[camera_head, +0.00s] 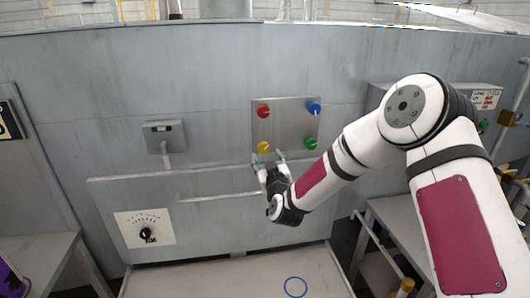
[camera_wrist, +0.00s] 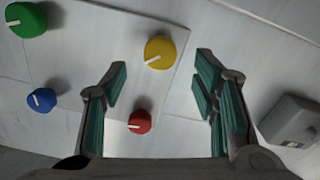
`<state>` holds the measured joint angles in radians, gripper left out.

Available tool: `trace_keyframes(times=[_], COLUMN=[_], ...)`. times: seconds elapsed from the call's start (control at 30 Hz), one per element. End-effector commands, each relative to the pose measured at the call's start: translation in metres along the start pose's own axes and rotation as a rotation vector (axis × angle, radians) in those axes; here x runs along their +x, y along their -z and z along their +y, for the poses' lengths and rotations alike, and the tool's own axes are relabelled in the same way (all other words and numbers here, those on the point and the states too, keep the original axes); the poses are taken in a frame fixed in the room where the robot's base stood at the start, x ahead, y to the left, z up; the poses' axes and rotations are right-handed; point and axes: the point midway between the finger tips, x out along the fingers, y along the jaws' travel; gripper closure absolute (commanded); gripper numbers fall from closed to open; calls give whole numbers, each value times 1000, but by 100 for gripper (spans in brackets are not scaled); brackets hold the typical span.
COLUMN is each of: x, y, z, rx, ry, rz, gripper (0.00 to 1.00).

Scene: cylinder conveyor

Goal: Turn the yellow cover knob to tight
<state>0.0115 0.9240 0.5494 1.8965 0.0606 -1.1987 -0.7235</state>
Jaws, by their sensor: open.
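The yellow knob (camera_head: 263,147) sits at the lower left of a square metal panel (camera_head: 285,121) on the grey wall. In the wrist view the yellow knob (camera_wrist: 160,52) has a white pointer mark toward its lower left. It lies just beyond and between my fingertips. My gripper (camera_head: 268,160) is in front of the panel's lower left, close to the yellow knob. In the wrist view my gripper (camera_wrist: 158,82) shows its two green-padded fingers spread wide, with nothing held. The yellow knob appears clear of both fingers.
A red knob (camera_head: 263,111), a blue knob (camera_head: 314,108) and a green knob (camera_head: 310,142) share the panel. A grey box (camera_head: 164,136) is mounted to the left. A dial plate (camera_head: 145,229) is lower left. A ledge (camera_head: 220,196) runs below the panel.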

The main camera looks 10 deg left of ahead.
Motion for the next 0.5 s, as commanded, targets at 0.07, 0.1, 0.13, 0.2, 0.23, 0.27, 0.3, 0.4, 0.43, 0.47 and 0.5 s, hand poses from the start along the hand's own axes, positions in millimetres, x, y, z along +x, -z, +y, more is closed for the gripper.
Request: trace_keyframes(times=[0.07, 0.1, 0.13, 0.2, 0.23, 0.27, 0.3, 0.4, 0.43, 0.47, 0.5], x=[16, 22, 27, 36, 40, 43, 46, 52, 53, 54, 55], y=[0, 0, 0, -1, -1, 0, 0, 0, 0, 0, 0], z=[0, 0, 0, 0, 0, 0, 0, 0, 0, 0, 0], rx=[2, 2, 2, 1, 1, 0, 1, 1, 1, 1, 1], ry=[-2, -2, -2, -1, -1, -1, -1, 0, 0, 0, 0], rz=[1, 1, 1, 0, 0, 0, 0, 0, 0, 0, 0], gripper=[46, 46, 46, 46, 46, 46, 46, 46, 46, 46, 46])
